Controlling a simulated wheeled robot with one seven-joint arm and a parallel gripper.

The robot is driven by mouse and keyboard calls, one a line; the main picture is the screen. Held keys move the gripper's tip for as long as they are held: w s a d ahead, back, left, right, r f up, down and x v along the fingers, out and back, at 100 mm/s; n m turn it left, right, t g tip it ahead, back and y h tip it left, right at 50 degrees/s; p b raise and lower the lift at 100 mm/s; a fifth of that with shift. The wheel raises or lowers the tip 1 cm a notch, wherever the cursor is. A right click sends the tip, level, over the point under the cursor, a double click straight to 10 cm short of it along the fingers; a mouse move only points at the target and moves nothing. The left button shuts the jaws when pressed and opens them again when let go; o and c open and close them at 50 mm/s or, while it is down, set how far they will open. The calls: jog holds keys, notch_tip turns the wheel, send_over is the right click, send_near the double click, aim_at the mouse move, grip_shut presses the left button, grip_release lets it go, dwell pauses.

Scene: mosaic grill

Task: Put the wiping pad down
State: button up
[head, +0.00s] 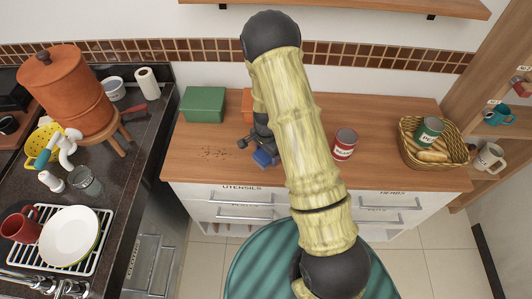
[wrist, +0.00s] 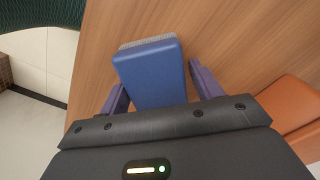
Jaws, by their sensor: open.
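The wiping pad is a blue block with a grey underside. In the head view the pad (head: 266,160) is at the front part of the wooden counter (head: 390,120), left of my arm. In the wrist view the pad (wrist: 150,72) lies between the two purple fingers of my gripper (wrist: 160,84). The fingers stand apart with a visible gap on the right side of the pad. In the head view my gripper (head: 258,150) is small and partly hidden by my arm. It is low over the counter.
Dark crumbs (head: 216,153) lie left of the pad. A green box (head: 204,104) and a partly hidden orange box (head: 247,103) stand behind. A red can (head: 344,144) and a basket (head: 410,154) with a green can (head: 429,131) are to the right. A green round table (head: 255,262) is in front.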

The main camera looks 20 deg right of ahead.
jog(key=shift+s+d+r, duration=0.2)
jog(key=shift+s, duration=0.15)
notch_tip(320, 180, up, 12)
jog(key=b, duration=0.1)
jog(key=shift+w+b, duration=0.15)
jog(key=shift+b, duration=0.15)
jog(key=shift+a, duration=0.1)
jog(key=s+r+n+t, duration=0.2)
jog(key=s+r+n, duration=0.8)
jog(key=s+n, duration=0.2)
jog(key=shift+s+n, duration=0.3)
jog(key=shift+s, duration=0.95)
